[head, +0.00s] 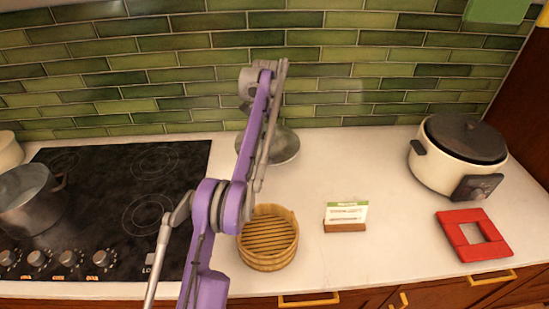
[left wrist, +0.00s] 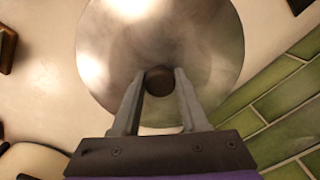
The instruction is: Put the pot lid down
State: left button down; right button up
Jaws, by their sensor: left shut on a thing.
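The pot lid (head: 284,146) is a round grey metal disc at the back of the counter, just in front of the green tiles, partly hidden behind my arm. In the left wrist view the lid (left wrist: 205,45) fills the upper middle, with a dark round knob (left wrist: 159,78) at its centre. My left gripper (left wrist: 160,88) is shut on the knob, one finger on each side. In the head view its fingers are hidden behind the arm. I cannot tell whether the lid touches the counter. My right gripper is not in view.
A grey pot (head: 30,205) stands on the black cooktop (head: 115,195) at left. A round bamboo steamer (head: 268,240), a small card in a wooden holder (head: 346,216), a white cooker (head: 448,168) and a red frame (head: 452,236) stand on the counter. Counter between lid and cooker is clear.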

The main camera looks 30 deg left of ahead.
aim_at(266, 143)
pick_arm(q)
jog(key=f, duration=0.2)
jog(key=f+b, duration=0.1)
jog(key=f, duration=0.1)
jog(key=s+f+b, duration=0.1)
jog(key=shift+f, duration=0.4)
jog(key=shift+w+f+b, duration=0.2)
jog(key=shift+f+b, duration=0.2)
jog(key=shift+f, duration=1.4)
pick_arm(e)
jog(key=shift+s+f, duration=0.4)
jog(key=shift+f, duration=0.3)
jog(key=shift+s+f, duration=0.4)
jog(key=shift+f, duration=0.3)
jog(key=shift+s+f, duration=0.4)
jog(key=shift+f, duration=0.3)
pick_arm(q)
jog(key=shift+w+f, duration=0.1)
jog(key=shift+f, duration=0.05)
jog(key=shift+c, duration=2.2)
grip_release()
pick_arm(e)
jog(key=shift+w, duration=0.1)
